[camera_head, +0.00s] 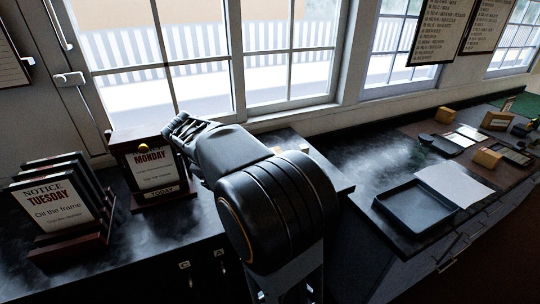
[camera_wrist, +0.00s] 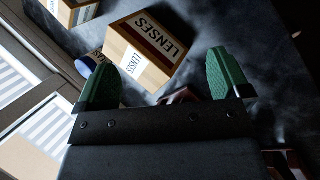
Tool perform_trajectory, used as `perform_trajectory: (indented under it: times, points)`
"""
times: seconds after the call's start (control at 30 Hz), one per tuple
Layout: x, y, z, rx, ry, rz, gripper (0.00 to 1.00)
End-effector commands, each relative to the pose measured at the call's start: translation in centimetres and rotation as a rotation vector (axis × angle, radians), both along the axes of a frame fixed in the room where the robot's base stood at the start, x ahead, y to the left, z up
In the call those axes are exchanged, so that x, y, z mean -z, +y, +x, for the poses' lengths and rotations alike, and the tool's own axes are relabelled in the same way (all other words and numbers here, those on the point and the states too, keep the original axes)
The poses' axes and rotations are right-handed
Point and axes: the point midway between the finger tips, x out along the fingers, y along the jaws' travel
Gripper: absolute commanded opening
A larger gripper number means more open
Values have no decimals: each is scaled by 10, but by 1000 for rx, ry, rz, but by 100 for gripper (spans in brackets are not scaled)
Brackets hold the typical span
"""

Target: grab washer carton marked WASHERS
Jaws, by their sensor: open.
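No label reading WASHERS can be made out in either view.
A MONDAY sign stand (camera_head: 152,178) and a TUESDAY notice stand (camera_head: 62,208) are on the left counter. A dark round object (camera_wrist: 86,66) lies by the carton.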

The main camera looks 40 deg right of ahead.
Motion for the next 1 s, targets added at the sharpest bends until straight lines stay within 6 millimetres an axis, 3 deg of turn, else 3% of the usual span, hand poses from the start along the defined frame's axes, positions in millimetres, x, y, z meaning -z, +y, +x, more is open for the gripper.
perform_trajectory:
  times: [0.03, 0.13, 0.4, 0.7, 1.0]
  points:
    - [-3, -22, 19, -31, 87, -54, 95]
    - [-4, -61, 45, -89, 243, -149, 95]
    - [5, -136, 78, -149, 553, -287, 95]
    - [31, -173, 84, -234, 847, -320, 95]
    - [42, -194, 75, -247, 913, -323, 95]
